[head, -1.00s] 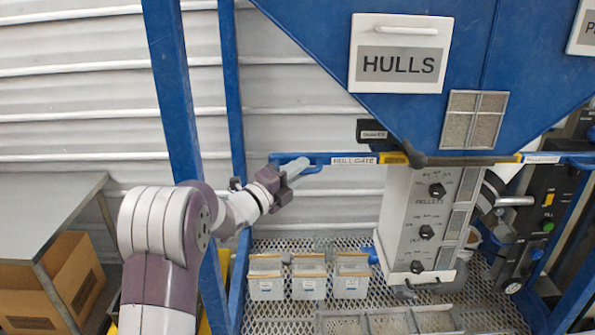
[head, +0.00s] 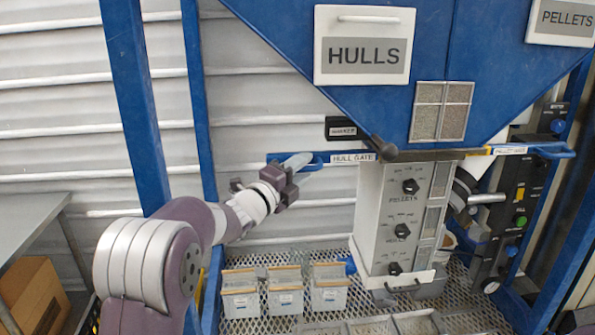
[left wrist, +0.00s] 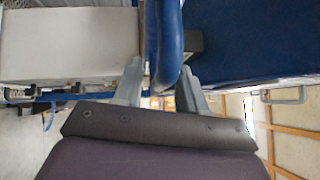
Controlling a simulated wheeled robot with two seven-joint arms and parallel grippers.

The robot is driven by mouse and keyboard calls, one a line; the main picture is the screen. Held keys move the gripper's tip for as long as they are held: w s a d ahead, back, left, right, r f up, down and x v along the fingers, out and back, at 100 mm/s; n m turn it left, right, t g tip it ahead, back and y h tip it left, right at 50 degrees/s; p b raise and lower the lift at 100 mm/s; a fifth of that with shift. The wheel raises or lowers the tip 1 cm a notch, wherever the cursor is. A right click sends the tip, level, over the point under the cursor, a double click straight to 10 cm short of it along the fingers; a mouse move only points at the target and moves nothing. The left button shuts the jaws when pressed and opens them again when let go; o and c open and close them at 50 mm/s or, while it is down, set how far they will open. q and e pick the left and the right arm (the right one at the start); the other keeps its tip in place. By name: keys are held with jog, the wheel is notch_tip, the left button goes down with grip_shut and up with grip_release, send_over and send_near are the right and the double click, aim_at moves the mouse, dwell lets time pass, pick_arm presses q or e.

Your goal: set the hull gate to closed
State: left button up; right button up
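The hull gate (head: 352,158) is a flat slide bar under the blue hopper, with a white HULL GATE label and a blue loop handle (head: 318,163) at its left end. The label's right end lies close beside the black knob, and no yellow strip shows between them. My left gripper (head: 296,166) is at the handle, coming from the lower left. In the left wrist view the blue handle (left wrist: 165,45) lies between the two grey fingers (left wrist: 160,85), which sit close on both sides of it. My right gripper is not in view.
The pellet gate (head: 510,150) has its own blue handle (head: 555,152) at the right. A grey control box (head: 395,215) with knobs hangs below the gates. Several small white bins (head: 285,299) stand on the mesh shelf. A blue upright post (head: 135,105) stands near my left arm.

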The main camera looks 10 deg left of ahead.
pick_arm(q)
jog(key=shift+s+a+f, duration=0.1)
jog(key=b+v, duration=0.5)
jog(key=v, duration=0.7)
jog(key=shift+s, duration=0.15)
